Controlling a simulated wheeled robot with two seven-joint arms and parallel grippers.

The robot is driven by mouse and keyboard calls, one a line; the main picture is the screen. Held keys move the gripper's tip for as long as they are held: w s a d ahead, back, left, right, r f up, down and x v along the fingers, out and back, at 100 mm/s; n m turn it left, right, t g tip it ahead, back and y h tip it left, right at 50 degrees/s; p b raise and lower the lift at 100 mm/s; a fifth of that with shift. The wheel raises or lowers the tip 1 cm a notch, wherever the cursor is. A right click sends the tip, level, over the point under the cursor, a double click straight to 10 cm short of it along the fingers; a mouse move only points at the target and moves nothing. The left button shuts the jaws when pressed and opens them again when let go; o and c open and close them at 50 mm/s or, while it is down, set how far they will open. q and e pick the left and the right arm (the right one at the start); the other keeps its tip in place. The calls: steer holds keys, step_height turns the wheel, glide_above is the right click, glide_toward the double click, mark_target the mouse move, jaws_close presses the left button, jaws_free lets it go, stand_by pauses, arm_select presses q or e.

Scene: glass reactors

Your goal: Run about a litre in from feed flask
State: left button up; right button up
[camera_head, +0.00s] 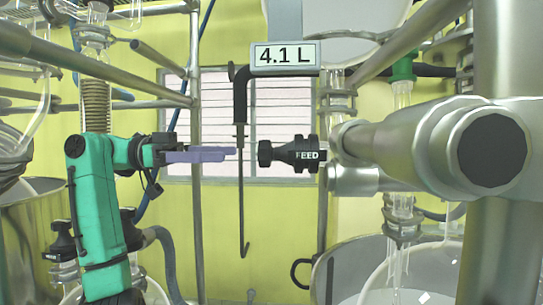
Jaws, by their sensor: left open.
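A black valve knob with a white FEED label (305,154) points left in the middle of the camera_head view, on the end of a thick silver fitting. A readout above it (285,55) shows 4.1 L. My left gripper (234,151), on a teal arm with purple fingers, is level with the knob and just left of it. A small gap separates the fingertips from the knob. The gripper is open and holds nothing; I see its fingers edge-on. My right gripper is not in view. I cannot tell which glass vessel is the feed flask.
A black hooked rod (241,170) hangs between the fingertips and the knob in the picture; its depth is unclear. Silver frame poles (195,90) stand around. A large silver fitting (430,145) fills the right. Glassware (410,285) is at lower right.

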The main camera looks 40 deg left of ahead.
mark_target(269, 154)
arm_select(q)
steer(key=p+x, duration=0.1)
steer(key=x, duration=0.8)
steer(key=shift+w+d+r, duration=0.1)
steer(key=shift+w+d, duration=0.05)
steer(key=shift+d, duration=0.45)
steer(key=shift+c, duration=1)
steer(key=c, duration=1.2)
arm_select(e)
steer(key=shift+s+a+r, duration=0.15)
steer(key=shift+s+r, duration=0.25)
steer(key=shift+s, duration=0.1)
